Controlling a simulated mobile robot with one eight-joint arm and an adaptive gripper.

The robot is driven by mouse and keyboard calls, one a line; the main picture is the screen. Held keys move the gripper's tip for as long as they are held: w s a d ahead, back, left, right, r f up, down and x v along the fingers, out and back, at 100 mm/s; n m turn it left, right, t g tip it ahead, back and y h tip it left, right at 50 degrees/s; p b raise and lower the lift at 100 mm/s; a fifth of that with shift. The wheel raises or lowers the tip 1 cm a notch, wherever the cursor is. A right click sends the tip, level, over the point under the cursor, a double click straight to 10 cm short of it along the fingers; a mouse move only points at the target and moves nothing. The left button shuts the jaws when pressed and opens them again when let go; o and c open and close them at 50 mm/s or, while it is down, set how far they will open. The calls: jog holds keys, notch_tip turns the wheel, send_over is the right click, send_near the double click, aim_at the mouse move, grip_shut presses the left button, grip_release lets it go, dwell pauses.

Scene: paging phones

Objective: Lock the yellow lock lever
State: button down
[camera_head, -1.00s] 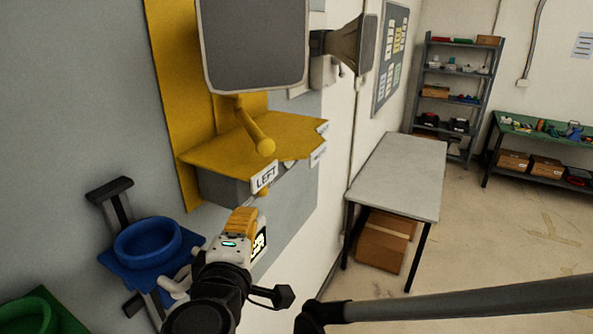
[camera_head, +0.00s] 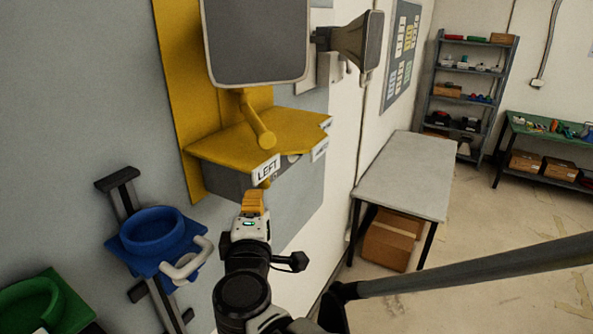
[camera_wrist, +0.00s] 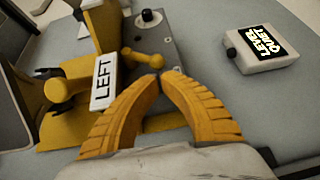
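The yellow station (camera_head: 225,150) on the wall has a grey box under its shelf and a white LEFT label (camera_head: 266,169). A small yellow lever (camera_wrist: 142,57) with rounded ends sits on the grey box, beside the LEFT label in the wrist view. In the head view only a small yellow end (camera_head: 265,184) shows below the label. My gripper (camera_head: 253,194) is just below the box. In the wrist view the fingertips (camera_wrist: 157,75) meet with nothing between them, very close to the lever's right end. I cannot tell whether they touch it.
A thicker yellow rod (camera_head: 257,122) hangs above the shelf below a grey screen-like panel (camera_head: 255,40). A blue ring holder (camera_head: 152,232) and a green one (camera_head: 30,305) are at left. A LEVEL QUEST box (camera_wrist: 262,50) is right of the lever. A grey table (camera_head: 405,175) stands at right.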

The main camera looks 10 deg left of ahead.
jog(key=x, duration=0.5)
jog(key=shift+p, duration=0.35)
jog(key=shift+w+d+f+t+b, duration=0.1)
jog(key=shift+d+f+t+b, duration=0.15)
jog(key=shift+b, duration=0.45)
jog(key=shift+w+f+n+t+b, duration=0.2)
jog(key=shift+f+n+t+b, duration=0.2)
jog(key=shift+b, duration=0.7)
jog(key=b, duration=0.1)
jog(key=w+n+t+b, duration=0.1)
jog(key=b, duration=0.1)
jog(key=shift+d+f+y, duration=0.2)
jog(key=shift+f+y, duration=0.1)
jog(key=shift+y, duration=0.1)
jog(key=w+b, duration=0.1)
jog(key=w+d+b, duration=0.1)
jog(key=b, duration=0.1)
jog(key=shift+w+f, duration=0.15)
jog(key=shift+w, duration=0.15)
jog(key=shift+f, duration=0.15)
